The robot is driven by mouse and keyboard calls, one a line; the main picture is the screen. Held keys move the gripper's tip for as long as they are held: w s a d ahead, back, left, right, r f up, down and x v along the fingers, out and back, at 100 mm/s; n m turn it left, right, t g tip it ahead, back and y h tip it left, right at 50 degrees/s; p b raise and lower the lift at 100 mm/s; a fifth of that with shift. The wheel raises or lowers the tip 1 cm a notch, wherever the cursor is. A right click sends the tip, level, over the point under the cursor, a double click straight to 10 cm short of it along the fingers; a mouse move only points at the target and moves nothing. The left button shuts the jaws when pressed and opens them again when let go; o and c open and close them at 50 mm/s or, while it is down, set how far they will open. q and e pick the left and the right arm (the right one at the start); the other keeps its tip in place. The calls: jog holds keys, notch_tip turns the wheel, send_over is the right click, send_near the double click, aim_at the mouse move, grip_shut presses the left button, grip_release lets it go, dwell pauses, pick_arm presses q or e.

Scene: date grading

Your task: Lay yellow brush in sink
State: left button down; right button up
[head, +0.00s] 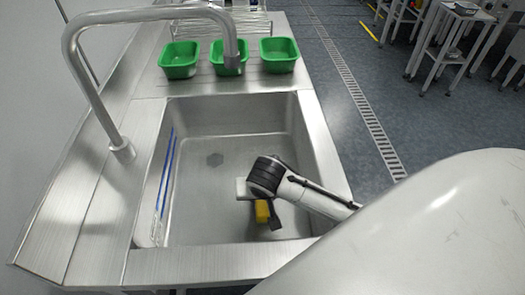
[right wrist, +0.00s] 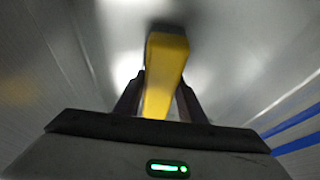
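The yellow brush (head: 262,211) is inside the steel sink (head: 205,216), towards its front right. My right gripper (head: 259,200) reaches down into the sink from the right. In the right wrist view the yellow brush (right wrist: 166,62) lies between the two fingers of my right gripper (right wrist: 161,82), which look closed against its sides. A dark part shows at the brush's far end. I cannot tell whether the brush touches the sink floor. My left gripper is not in view.
A tall curved tap (head: 78,75) arches over the sink's back left. Three green bowls, left (head: 179,62), middle (head: 229,63) and right (head: 279,58), stand beyond the sink. Blue strips (head: 166,165) show along its left side. Most of the sink floor is clear.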

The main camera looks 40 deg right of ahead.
jog(key=o, duration=0.3)
jog(key=shift+v, duration=3.85)
jog(key=shift+w, duration=0.1)
